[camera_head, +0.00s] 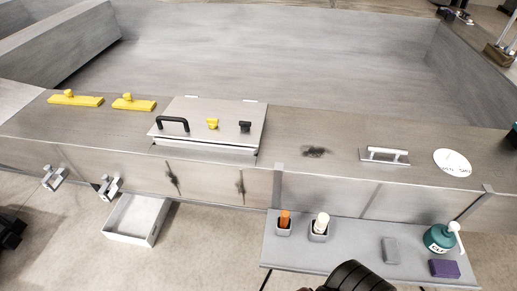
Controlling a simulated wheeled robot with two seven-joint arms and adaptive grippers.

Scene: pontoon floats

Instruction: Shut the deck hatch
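The deck hatch (215,115) is a pale metal lid on the grey deck, left of centre. Its hinges are along the far edge. A black bar handle (172,122), a yellow knob (212,123) and a black latch (245,126) sit near its front edge. A dark gap shows under the front edge, so the lid looks slightly raised; the exact opening is hard to tell. A black part, seemingly of my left gripper (10,227), shows at the left edge, well away from the hatch. A black rounded part of my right arm shows at the bottom; its fingertips are hidden.
Two yellow blocks (76,99) (134,103) lie left of the hatch. A grey side shelf (345,248) holds cups, a green bottle (439,238) and blocks. A white bin (137,220) stands below.

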